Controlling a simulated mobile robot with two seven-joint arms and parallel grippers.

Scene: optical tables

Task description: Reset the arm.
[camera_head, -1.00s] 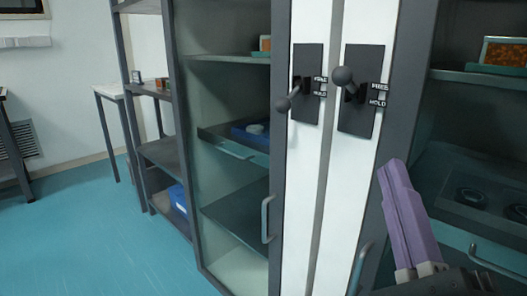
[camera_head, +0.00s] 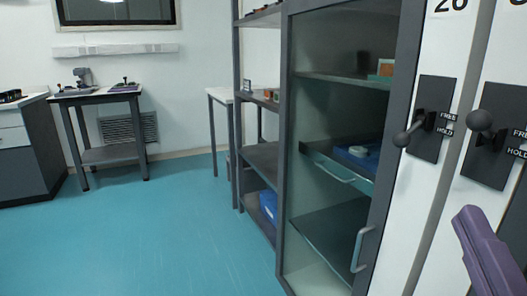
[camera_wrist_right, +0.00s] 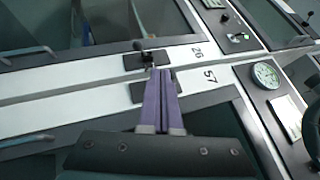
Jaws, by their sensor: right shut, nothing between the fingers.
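My right gripper (camera_head: 487,250) has purple fingers and shows at the lower right edge of the head view, in front of the cabinet fronts. In the right wrist view its two fingers (camera_wrist_right: 160,75) lie together, shut and empty. Their tips overlap the dark lever plates in the picture; whether they touch cannot be told. My left gripper is not in view.
A glass-doored cabinet (camera_head: 283,190) with shelves stands right of centre. Levers with ball knobs (camera_head: 480,121) sit on white panels marked FREE and HOLD. An open shelf rack (camera_head: 262,157) and a small table (camera_head: 109,155) stand further back. The blue floor (camera_head: 180,240) is clear. The wrist view shows a round gauge (camera_wrist_right: 265,75).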

